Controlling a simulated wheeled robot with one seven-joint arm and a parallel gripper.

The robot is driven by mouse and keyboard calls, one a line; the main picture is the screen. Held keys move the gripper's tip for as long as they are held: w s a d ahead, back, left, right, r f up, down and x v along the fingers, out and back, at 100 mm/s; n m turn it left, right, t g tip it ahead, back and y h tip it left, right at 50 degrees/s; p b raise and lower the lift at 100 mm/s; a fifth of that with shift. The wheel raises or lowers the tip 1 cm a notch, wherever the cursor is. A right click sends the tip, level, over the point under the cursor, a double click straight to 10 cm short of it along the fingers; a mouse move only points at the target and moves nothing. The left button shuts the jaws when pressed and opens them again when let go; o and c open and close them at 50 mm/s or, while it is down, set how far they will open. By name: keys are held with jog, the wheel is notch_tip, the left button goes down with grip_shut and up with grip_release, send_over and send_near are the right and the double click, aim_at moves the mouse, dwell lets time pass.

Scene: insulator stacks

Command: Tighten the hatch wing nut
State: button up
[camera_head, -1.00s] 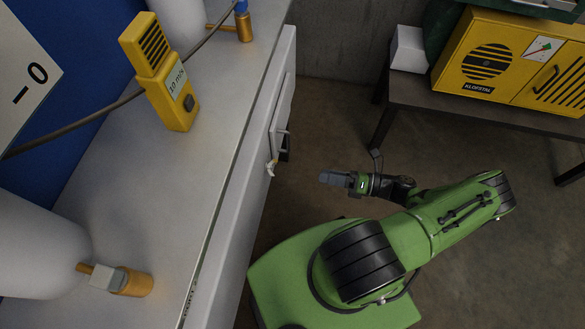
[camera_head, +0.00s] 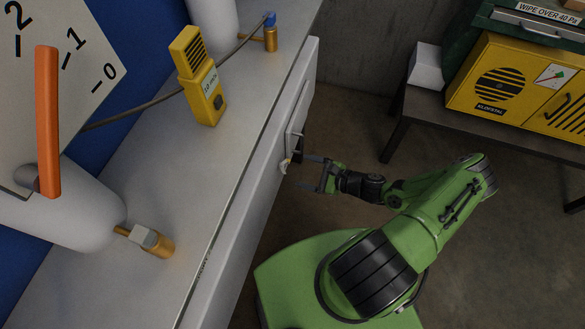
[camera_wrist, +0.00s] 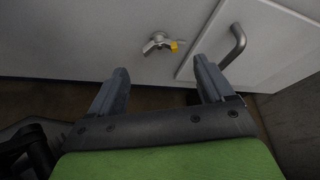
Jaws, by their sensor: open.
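The hatch wing nut (camera_wrist: 159,43) is a small grey metal piece with a yellow tip, on the light grey cabinet front just left of the hatch door. In the head view the wing nut (camera_head: 285,166) is a small pale shape at the front face. My gripper (camera_head: 309,174) is close in front of it with its fingers apart. In the wrist view my gripper (camera_wrist: 160,72) is open and empty, and the wing nut lies beyond the fingertips, between their lines. I see no contact.
The hatch (camera_wrist: 265,50) carries a curved grey handle (camera_wrist: 233,46) right of the wing nut. A dark table (camera_head: 440,112) with a yellow box (camera_head: 505,85) stands right. Floor between is clear.

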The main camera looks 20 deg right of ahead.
aim_at(284, 166)
jog(key=x, duration=0.6)
jog(key=shift+b, duration=0.35)
jog(key=c, duration=1)
jog(key=m+g+y, duration=0.1)
jog(key=m+g, duration=0.1)
jog(key=m, duration=0.1)
jog(key=shift+w+d, duration=0.1)
jog(key=shift+c, duration=0.2)
jog(key=o, duration=1)
jog(key=shift+o, duration=0.2)
